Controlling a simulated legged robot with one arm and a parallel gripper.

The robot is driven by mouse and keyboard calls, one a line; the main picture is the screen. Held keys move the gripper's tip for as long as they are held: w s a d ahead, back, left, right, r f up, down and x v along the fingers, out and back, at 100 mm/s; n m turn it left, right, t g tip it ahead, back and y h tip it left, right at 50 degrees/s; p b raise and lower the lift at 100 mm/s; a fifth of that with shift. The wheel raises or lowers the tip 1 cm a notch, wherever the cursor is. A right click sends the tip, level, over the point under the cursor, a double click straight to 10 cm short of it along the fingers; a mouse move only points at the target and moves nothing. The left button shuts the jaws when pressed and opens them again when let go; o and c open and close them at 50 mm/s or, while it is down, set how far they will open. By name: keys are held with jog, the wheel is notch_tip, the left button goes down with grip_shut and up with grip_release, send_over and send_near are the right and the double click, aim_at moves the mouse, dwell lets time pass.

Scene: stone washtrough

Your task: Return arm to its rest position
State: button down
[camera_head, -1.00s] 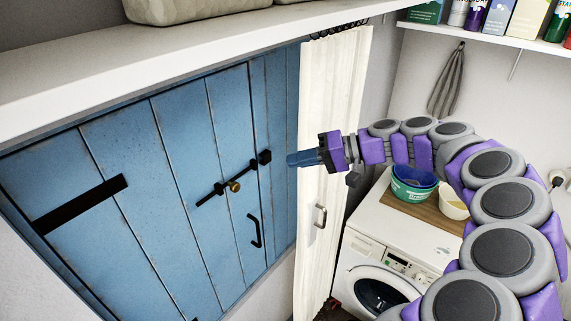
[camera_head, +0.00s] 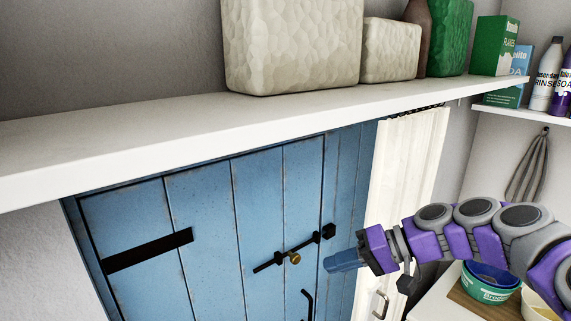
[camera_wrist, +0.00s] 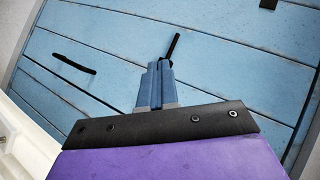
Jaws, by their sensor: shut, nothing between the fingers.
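My gripper (camera_head: 343,261) is at the end of my purple and grey arm, in front of the right side of the blue plank door in the head view. Its blue fingers are shut with nothing between them, and they point left. In the wrist view my gripper (camera_wrist: 157,72) also shows with its fingers together against the blue door (camera_wrist: 110,50). The blue door (camera_head: 205,235) has a black bolt with a brass knob (camera_head: 294,258) and a black pull handle (camera_head: 308,305). I cannot tell how far the fingertips are from the door.
A white shelf (camera_head: 150,125) runs above the door, holding pale stone-like blocks (camera_head: 292,45) and boxes. A cream curtain or panel (camera_head: 405,165) hangs behind my gripper. Bowls (camera_head: 487,284) stand under my arm at lower right. A smaller shelf (camera_head: 520,113) holds bottles.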

jog(key=s+a+f+n+g+h+b, duration=0.1)
jog(key=s+a+f+g+h+b, duration=0.2)
jog(key=s+f, duration=0.4)
jog(key=s+a+f+h+b, duration=0.3)
jog(key=s+a+f, duration=0.25)
jog(key=s, duration=0.25)
jog(key=s+d+f+m+h+b, duration=0.1)
jog(key=s+d+f+h+b, duration=0.1)
jog(key=s+f, duration=0.5)
jog(key=s+d+f+m+g+h+b, duration=0.1)
jog(key=s+d+f+h+b, duration=0.2)
jog(key=s+d+f, duration=0.3)
jog(key=s+f+h, duration=0.1)
jog(key=s, duration=0.1)
jog(key=shift+s+d, duration=0.3)
jog(key=shift+d, duration=0.3)
jog(key=shift+w+d, duration=0.1)
jog(key=shift+w, duration=0.05)
jog(key=shift+a, duration=0.2)
